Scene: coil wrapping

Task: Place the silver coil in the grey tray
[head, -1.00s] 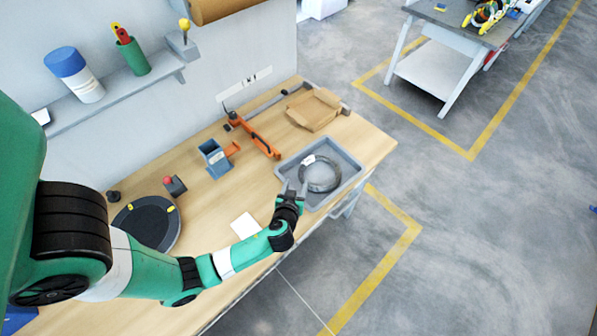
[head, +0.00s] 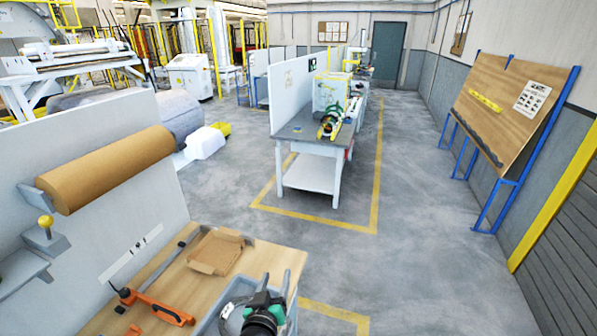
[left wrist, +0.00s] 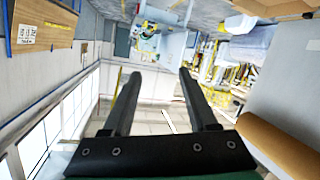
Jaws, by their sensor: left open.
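The grey tray (head: 238,285) is at the bottom of the head view, on the near end of the wooden workbench, cut off by the picture edge. Inside it a small part of what looks like the silver coil with its pale label (head: 229,311) shows; my left arm and the picture edge hide the rest. My left gripper (head: 276,277) is above the tray, fingers pointing up and away, open. In the left wrist view the gripper (left wrist: 158,75) has its fingers apart with nothing between them. My right gripper is in neither view.
A flattened cardboard box (head: 216,252) and an orange tool (head: 155,306) lie on the workbench (head: 180,280). A brown paper roll (head: 110,168) is mounted on the wall panel at left. Open floor (head: 420,250) lies right of the bench.

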